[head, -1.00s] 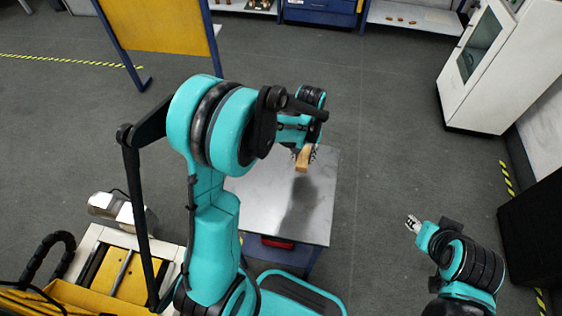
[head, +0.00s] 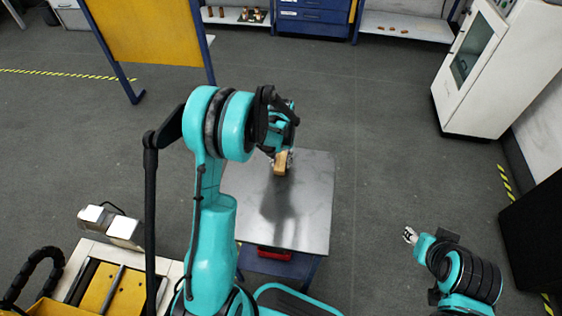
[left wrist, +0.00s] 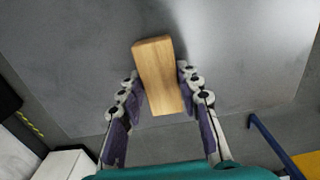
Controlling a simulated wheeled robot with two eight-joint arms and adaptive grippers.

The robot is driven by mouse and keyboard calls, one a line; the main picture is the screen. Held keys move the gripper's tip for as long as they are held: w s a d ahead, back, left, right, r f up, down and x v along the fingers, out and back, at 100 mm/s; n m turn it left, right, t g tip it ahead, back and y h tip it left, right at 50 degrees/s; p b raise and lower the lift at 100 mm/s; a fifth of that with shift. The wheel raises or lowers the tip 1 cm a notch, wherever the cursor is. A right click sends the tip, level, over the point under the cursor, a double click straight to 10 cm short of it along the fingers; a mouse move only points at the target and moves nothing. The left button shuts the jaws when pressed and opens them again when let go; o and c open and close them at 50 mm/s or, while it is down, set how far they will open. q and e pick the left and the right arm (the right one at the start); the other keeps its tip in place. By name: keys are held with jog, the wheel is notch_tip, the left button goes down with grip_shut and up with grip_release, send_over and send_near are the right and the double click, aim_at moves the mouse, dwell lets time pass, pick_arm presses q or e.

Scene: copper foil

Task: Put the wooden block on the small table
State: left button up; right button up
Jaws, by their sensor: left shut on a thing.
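The wooden block (head: 281,165) is a light brown rectangular piece held in my left gripper (head: 272,153). In the left wrist view the block (left wrist: 158,75) sits between both fingers of the gripper (left wrist: 163,90), which touch its sides. The small table (head: 312,215) has a grey metal top and lies below the block, with a dark shadow on it. The block is over the far part of the top; I cannot tell whether it touches the surface. My right gripper (head: 411,235) is to the right of the table, apart from it, and its fingers are too small to read.
A red item (head: 274,254) sits under the table top. A yellow panel (head: 150,28) stands at the back left, a white cabinet (head: 492,75) at the back right. A black box (head: 533,235) is at the right edge. Floor beyond the table is clear.

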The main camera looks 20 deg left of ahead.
aim_at(281, 161)
pick_arm(q)
jog(key=o, duration=1.2)
jog(key=shift+f, duration=0.1)
jog(key=shift+c, duration=0.2)
notch_tip(281, 161, up, 11)
jog(key=p, duration=0.4)
jog(key=s+d+r+m+t, duration=0.1)
jog(key=s+d+r+t, duration=0.3)
jog(key=s+r, duration=0.55)
jog(key=s+d+r+m+t, duration=0.1)
jog(key=s+d+r+t, duration=0.2)
jog(key=s, duration=0.7)
jog(key=shift+s+d+m, duration=0.15)
jog(key=shift+d+m, duration=0.25)
jog(key=shift+d, duration=0.5)
